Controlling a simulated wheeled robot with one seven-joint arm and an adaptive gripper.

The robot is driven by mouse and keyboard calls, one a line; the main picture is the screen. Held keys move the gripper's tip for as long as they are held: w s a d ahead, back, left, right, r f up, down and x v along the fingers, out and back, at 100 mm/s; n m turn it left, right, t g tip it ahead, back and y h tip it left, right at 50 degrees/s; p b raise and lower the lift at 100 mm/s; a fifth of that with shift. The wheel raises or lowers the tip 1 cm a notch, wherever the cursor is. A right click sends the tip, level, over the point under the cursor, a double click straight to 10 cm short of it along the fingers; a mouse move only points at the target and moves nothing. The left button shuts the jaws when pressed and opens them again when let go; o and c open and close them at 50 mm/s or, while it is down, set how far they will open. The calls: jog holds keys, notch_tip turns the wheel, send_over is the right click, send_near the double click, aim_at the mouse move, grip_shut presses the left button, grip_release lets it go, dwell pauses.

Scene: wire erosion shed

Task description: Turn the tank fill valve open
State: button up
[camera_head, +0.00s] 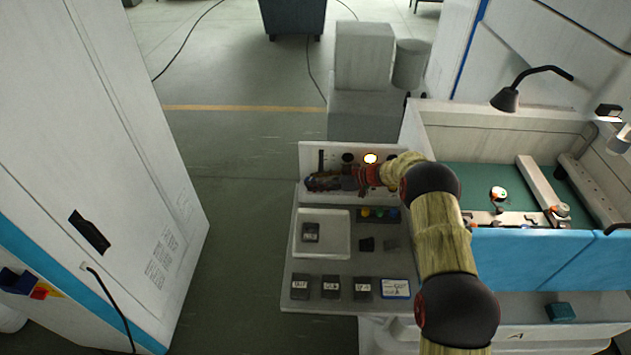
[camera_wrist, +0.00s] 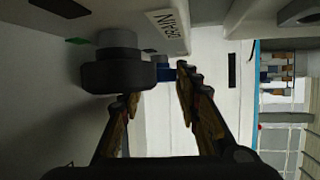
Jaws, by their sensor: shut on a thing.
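In the wrist view, a blue handle (camera_wrist: 165,73) shows between the tips of my gripper (camera_wrist: 158,82), and the fingers are shut on it. I take it to be the tank fill valve's handle; most of it is hidden. A thick dark round knob (camera_wrist: 118,76) on a grey stem is beside it, close to the left finger. In the head view, my gripper (camera_head: 318,183) is low in front of the white upright panel (camera_head: 309,150) at the back of the bench. The valve cannot be made out there.
A bench (camera_head: 292,262) carries a pale tray (camera_head: 339,248) and several dark labelled blocks. A white cabinet (camera_head: 95,150) stands left, with open floor between. A blue-fronted machine tank (camera_head: 540,258) stands right.

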jog(key=shift+r, duration=0.1)
dwell(0.3)
jog(key=o, duration=1.2)
jog(key=shift+c, duration=0.2)
jog(key=shift+v, duration=3.9)
